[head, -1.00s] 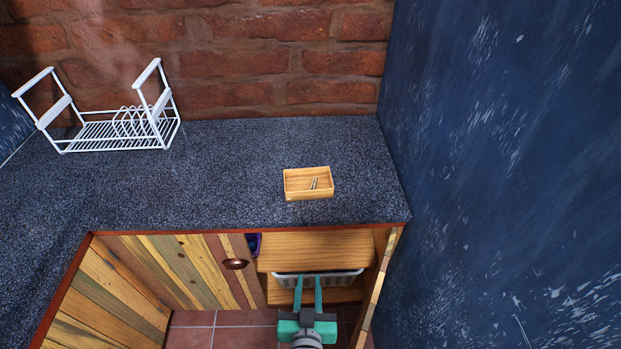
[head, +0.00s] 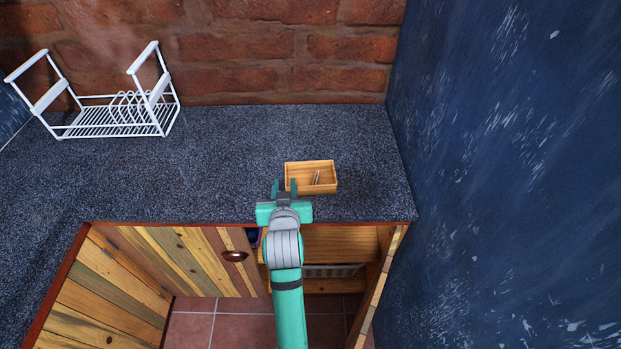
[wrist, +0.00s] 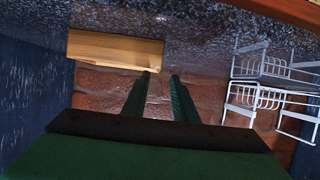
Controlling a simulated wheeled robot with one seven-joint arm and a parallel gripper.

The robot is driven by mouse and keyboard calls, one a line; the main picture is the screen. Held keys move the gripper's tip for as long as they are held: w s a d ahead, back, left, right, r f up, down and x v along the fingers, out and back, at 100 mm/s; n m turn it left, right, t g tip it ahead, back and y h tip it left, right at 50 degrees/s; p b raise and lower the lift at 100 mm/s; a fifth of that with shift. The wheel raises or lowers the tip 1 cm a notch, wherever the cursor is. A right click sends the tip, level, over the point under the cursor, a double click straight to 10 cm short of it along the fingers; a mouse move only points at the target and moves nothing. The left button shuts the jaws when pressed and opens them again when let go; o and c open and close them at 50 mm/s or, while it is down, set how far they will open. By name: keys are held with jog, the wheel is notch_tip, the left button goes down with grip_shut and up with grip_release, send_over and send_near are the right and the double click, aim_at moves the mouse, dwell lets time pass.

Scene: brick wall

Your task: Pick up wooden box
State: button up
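The wooden box (head: 318,189) is a small, shallow, open-topped tray of light wood. It sits on the dark speckled countertop (head: 220,165), towards the right, with small thin items inside. My gripper (head: 284,183) is over the counter's front edge with its two fingers apart and nothing between them. In the head view its right finger overlaps the box's front left corner; I cannot tell whether they touch. In the wrist view, which is upside down, the box (wrist: 115,50) lies left of and beyond the fingertips (wrist: 160,76), not between them.
A white dish rack (head: 115,118) stands at the back left. A brick wall (head: 240,50) is behind, and a dark blue wall (head: 500,150) bounds the right. An open cabinet with a grey basket (head: 333,270) is below the counter. The counter's middle is clear.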

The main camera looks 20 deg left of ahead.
aim_at(303, 173)
jog(key=shift+x, duration=3.6)
jog(key=shift+d+r, duration=0.1)
grip_shut()
